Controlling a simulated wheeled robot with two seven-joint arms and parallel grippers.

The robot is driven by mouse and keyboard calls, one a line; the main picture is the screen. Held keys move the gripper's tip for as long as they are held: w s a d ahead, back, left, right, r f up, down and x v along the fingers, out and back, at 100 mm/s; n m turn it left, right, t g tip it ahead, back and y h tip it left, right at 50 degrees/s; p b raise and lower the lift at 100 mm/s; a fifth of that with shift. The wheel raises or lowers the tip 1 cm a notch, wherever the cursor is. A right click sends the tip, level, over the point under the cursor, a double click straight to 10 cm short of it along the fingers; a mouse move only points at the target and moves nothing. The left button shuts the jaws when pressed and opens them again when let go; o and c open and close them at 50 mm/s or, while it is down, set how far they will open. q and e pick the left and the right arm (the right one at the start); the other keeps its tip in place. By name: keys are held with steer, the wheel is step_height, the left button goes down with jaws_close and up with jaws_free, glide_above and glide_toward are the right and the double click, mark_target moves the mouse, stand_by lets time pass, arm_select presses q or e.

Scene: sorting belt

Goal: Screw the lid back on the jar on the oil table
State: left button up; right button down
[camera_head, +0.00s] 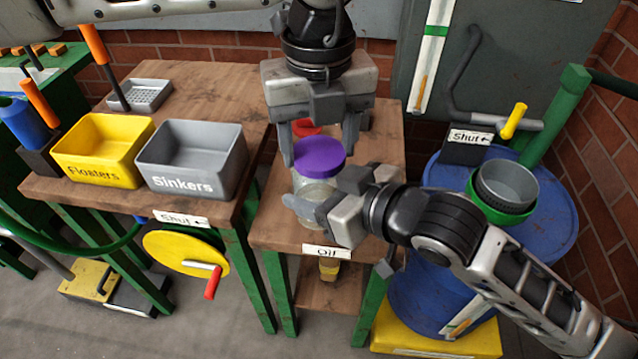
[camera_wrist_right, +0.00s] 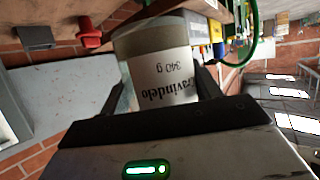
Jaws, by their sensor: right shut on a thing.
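The jar (camera_head: 313,188) is clear glass and stands upright near the front of the oil table (camera_head: 283,236). The purple lid (camera_head: 320,157) rests on its top; whether it is screwed tight cannot be told. My right gripper (camera_head: 327,196) is shut around the jar's body from the right. The right wrist view shows the jar (camera_wrist_right: 158,68) with its printed label between the fingers of this gripper (camera_wrist_right: 160,90). My left gripper (camera_head: 320,148) points down from above, fingers apart on either side of the lid. Contact with the lid is not clear.
A red object (camera_head: 305,127) lies behind the jar, partly hidden. A yellow Floaters bin (camera_head: 100,150) and a grey Sinkers bin (camera_head: 193,160) stand on the table to the left. A blue drum (camera_head: 430,300) stands close on the right. A yellow handwheel (camera_head: 185,253) is at front left.

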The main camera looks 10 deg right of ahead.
arm_select(q)
steer(key=m, duration=0.3)
stand_by(0.4)
steer(key=o, duration=1.1)
steer(key=shift+c, duration=0.2)
steer(key=shift+r, duration=0.1)
steer(key=shift+r, duration=2.2)
